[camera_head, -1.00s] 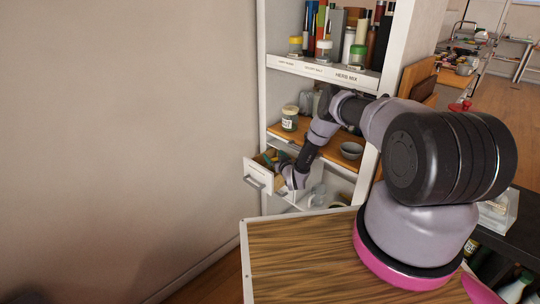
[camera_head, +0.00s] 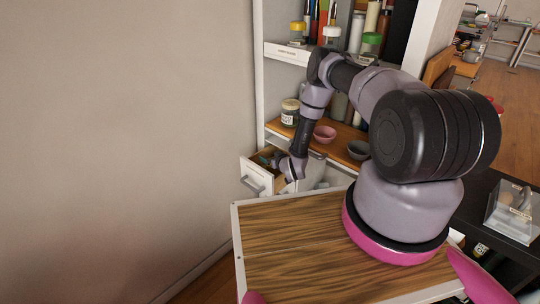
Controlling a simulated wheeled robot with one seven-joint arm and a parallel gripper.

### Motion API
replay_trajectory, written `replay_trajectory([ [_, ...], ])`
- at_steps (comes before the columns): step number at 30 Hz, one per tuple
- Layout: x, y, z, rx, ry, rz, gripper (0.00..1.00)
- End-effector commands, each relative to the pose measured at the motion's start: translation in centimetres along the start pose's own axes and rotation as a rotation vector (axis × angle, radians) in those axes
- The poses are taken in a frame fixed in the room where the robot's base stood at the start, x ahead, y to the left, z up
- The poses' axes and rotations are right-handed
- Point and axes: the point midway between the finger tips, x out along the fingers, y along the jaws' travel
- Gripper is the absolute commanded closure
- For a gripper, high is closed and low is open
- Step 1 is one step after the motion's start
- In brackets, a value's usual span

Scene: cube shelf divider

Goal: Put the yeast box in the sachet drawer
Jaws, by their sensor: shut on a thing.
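The open drawer (camera_head: 257,174), with a white front and a metal handle, sticks out from the lower left of the shelf unit. Its label cannot be read. My gripper (camera_head: 273,160) is at the drawer's opening, with my wrist just right of it. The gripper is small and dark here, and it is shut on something. The held thing is mostly hidden by my gripper and the drawer; I take it to be the yeast box, but no print on it can be read. Whether it touches the drawer floor cannot be told.
On the wooden shelf above stand a lidded jar (camera_head: 290,113), a pink bowl (camera_head: 325,134) and a grey bowl (camera_head: 359,150). A higher shelf (camera_head: 289,52) holds jars and bottles. A wood-topped surface (camera_head: 290,235) lies in front, and a wall stands left.

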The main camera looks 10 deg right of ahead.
Motion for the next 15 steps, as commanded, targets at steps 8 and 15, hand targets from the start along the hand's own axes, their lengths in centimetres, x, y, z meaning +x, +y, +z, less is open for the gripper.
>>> replay_trajectory([
  [8,0.2,0.0,0.3,0.001,0.000,0.000,0.62],
  [15,0.5,0.0,1.0,0.001,0.001,0.000,0.62],
])
